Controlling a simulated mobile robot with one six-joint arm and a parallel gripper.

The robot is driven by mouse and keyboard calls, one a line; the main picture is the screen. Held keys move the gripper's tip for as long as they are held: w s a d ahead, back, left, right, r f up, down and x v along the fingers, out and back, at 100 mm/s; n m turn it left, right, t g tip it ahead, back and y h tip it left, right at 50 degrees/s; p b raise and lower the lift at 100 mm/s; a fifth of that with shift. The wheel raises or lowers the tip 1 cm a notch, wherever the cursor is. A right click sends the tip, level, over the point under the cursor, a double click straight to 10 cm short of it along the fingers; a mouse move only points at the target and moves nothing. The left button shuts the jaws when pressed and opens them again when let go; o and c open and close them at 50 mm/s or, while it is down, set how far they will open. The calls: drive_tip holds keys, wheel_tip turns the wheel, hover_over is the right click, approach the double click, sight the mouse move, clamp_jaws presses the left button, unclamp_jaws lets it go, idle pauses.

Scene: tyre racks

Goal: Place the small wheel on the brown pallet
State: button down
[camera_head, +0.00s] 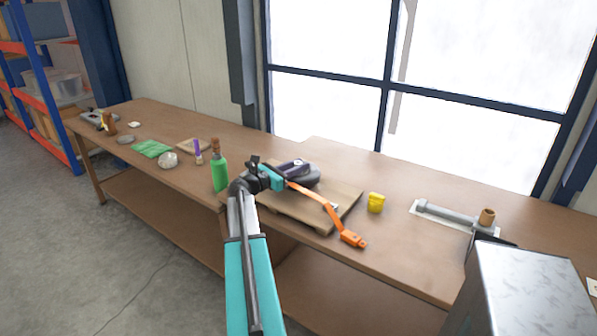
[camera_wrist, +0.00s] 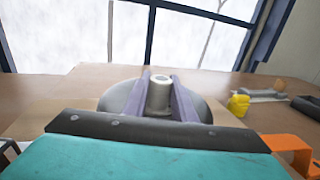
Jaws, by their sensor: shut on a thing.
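The small wheel is a dark grey disc (camera_head: 311,174) with a pale hub. In the wrist view the wheel (camera_wrist: 202,106) lies flat, hub up, between my fingers. My gripper (camera_head: 295,166) is shut on the hub; its two purple-grey fingers also show in the wrist view (camera_wrist: 161,84). The brown pallet (camera_head: 346,198) is a flat wooden board on the bench. The wheel is at or just above the pallet's far left part; I cannot tell if it touches. My arm hides the pallet's left side.
A green bottle (camera_head: 219,174) stands left of my gripper. A yellow container (camera_head: 376,203) stands right of the pallet, with a grey pipe-like part (camera_head: 447,213) beyond. The bench (camera_head: 400,240) has clear room between them.

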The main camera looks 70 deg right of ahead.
drive_tip(key=shift+f, duration=1.1)
drive_tip(key=shift+f, duration=0.15)
drive_tip(key=c, duration=1.5)
unclamp_jaws()
drive_tip(key=shift+o, duration=0.2)
drive_tip(key=b+v, duration=0.1)
drive_tip(key=v, duration=1.1)
